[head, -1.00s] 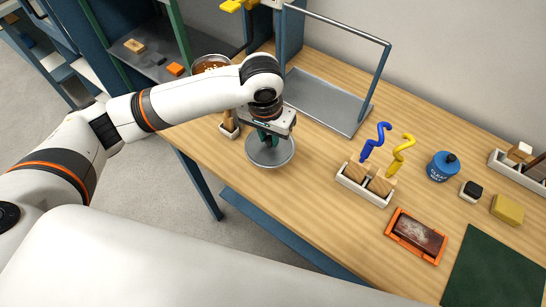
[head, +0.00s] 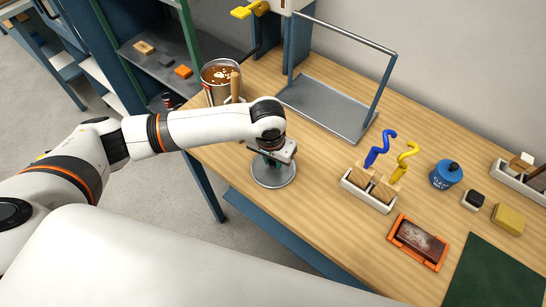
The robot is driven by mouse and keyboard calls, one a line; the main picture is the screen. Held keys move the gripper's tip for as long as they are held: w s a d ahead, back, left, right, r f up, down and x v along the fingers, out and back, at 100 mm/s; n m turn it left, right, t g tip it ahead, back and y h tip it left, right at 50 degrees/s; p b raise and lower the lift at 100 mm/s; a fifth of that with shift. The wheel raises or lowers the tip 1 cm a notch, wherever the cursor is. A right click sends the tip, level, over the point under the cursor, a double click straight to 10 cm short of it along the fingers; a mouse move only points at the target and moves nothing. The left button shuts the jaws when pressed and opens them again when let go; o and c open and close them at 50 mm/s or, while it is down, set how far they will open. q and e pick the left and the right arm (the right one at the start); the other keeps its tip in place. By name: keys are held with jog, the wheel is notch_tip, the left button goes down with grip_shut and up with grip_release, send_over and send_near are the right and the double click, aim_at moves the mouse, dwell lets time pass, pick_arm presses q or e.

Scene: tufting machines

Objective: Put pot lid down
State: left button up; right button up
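The pot lid (head: 284,180) is a round grey metal disc at the left front edge of the wooden table. My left gripper (head: 272,166) is right above its middle, pointing down. The green handle piece between the fingers is mostly hidden by the gripper, which appears closed on it. I cannot tell whether the lid touches the table or hangs just above it. The open pot (head: 221,82) with brown contents stands at the table's back left corner. My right gripper is not in view.
A wooden-handled tool stands beside the pot. A grey metal stand (head: 327,108) is behind the gripper. A white holder (head: 368,190) with blue and yellow hooked tools is to the right. Bare table (head: 315,215) lies between the lid and holder.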

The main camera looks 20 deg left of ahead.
aim_at(271, 172)
pick_arm(q)
jog(key=o, duration=0.4)
jog(key=shift+c, duration=0.2)
jog(key=shift+r, duration=0.1)
notch_tip(271, 172, up, 12)
jog(key=s, duration=0.1)
jog(key=shift+s+b, duration=0.2)
jog(key=shift+b, duration=0.2)
jog(key=shift+a, duration=0.1)
